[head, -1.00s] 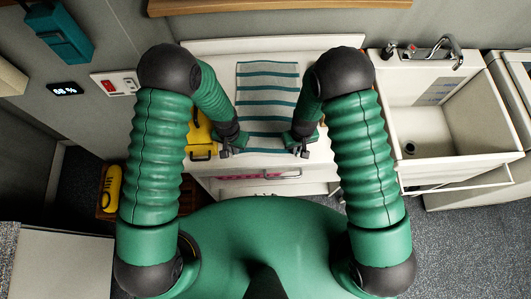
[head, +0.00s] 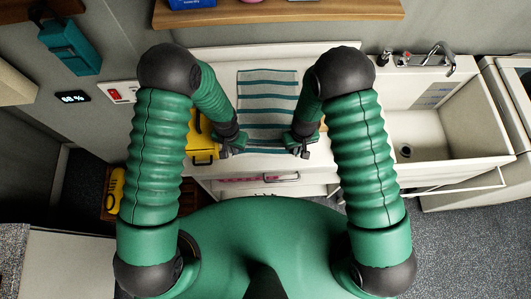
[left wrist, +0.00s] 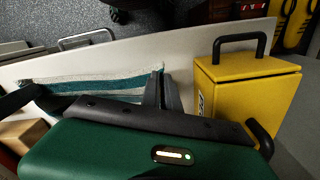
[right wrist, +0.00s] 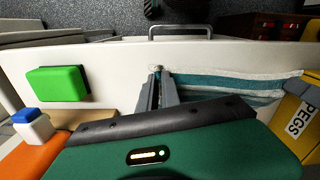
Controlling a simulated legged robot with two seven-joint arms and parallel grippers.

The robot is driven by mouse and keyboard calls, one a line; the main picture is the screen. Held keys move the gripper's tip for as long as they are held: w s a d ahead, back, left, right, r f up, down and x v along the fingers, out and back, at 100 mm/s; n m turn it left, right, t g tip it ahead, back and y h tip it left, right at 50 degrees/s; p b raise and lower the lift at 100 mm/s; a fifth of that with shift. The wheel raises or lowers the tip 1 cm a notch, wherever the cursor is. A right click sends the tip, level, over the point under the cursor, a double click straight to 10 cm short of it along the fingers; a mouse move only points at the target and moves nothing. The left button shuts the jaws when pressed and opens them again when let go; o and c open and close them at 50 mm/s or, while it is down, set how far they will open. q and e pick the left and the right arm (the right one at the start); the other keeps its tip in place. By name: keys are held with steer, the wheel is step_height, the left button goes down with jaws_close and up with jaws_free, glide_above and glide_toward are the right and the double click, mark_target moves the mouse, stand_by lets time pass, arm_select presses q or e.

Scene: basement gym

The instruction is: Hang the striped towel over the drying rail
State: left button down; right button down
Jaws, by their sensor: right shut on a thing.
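The striped towel (head: 267,105), grey with teal bands, lies flat on the white counter (head: 325,160) between my arms. My left gripper (head: 225,152) is at its near left corner; in the left wrist view the fingers (left wrist: 161,88) look closed on the towel's edge (left wrist: 120,84). My right gripper (head: 304,152) is at the near right corner, shut on the towel, whose edge (right wrist: 220,80) also shows in the right wrist view. A thin white bar (head: 455,186) runs in front of the sink; I cannot tell whether it is the drying rail.
A yellow PEGS box (head: 201,140) stands left of the towel. The right wrist view shows a green block (right wrist: 58,83) and a blue-capped white bottle (right wrist: 32,125). The sink (head: 445,135) is on the right. A wooden shelf (head: 280,12) is above. A drawer handle (head: 280,178) sits below the counter.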

arm_select(q)
steer(key=shift+a, duration=0.15)
arm_select(e)
steer(key=shift+d, duration=0.15)
